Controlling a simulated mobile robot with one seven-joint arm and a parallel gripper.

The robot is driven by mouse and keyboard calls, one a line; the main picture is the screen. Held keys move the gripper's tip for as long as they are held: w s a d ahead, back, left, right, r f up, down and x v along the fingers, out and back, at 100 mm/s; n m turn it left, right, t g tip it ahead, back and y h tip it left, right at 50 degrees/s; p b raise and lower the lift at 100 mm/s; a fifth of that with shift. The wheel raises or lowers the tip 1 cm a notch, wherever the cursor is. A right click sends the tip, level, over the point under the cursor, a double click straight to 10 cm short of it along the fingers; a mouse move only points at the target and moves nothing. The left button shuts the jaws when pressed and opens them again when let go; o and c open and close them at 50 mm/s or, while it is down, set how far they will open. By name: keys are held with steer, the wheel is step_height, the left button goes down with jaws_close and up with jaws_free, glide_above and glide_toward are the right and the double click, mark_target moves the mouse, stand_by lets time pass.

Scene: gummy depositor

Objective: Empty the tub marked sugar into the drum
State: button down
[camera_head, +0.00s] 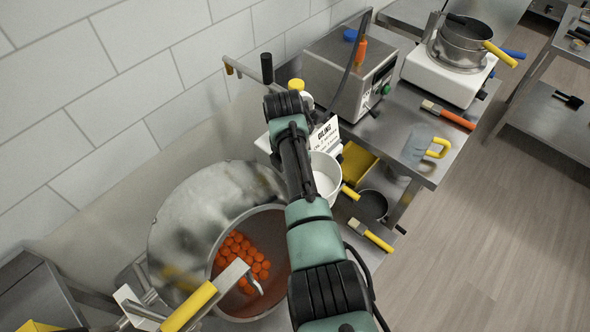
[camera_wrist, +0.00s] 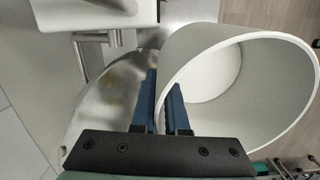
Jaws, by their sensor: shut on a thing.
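A white tub (camera_wrist: 275,100) fills the right of the wrist view, its wide mouth facing the camera and its inside pale. In the head view the white tub (camera_head: 327,178) shows partly behind my arm. My gripper (camera_wrist: 164,92) is shut on the tub's wall, one blue finger on each side of it. In the head view my arm hides the gripper. The drum (camera_head: 180,225) is a round, smudged metal vessel left of my arm, with orange pieces in its open mouth. Its metal side (camera_wrist: 105,105) is behind the fingers in the wrist view.
A printed sign (camera_head: 325,136) stands behind the tub. A yellow tray (camera_head: 357,166), a small dark pan (camera_head: 372,204) and a brush (camera_head: 372,235) lie to the right. A yellow-handled lever (camera_head: 190,306) crosses in front of the drum. A metal machine (camera_head: 345,80) stands at the back.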

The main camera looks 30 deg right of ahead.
steer(key=shift+s+a+r+t+p, duration=0.25)
steer(key=shift+a+r+p, duration=0.2)
steer(key=shift+p, duration=0.6)
steer(key=shift+s+a+r+h+p, duration=0.2)
steer(key=shift+h+p, duration=0.2)
steer(key=shift+p, duration=0.2)
steer(key=shift+w+t, duration=0.1)
steer(key=shift+t, duration=0.15)
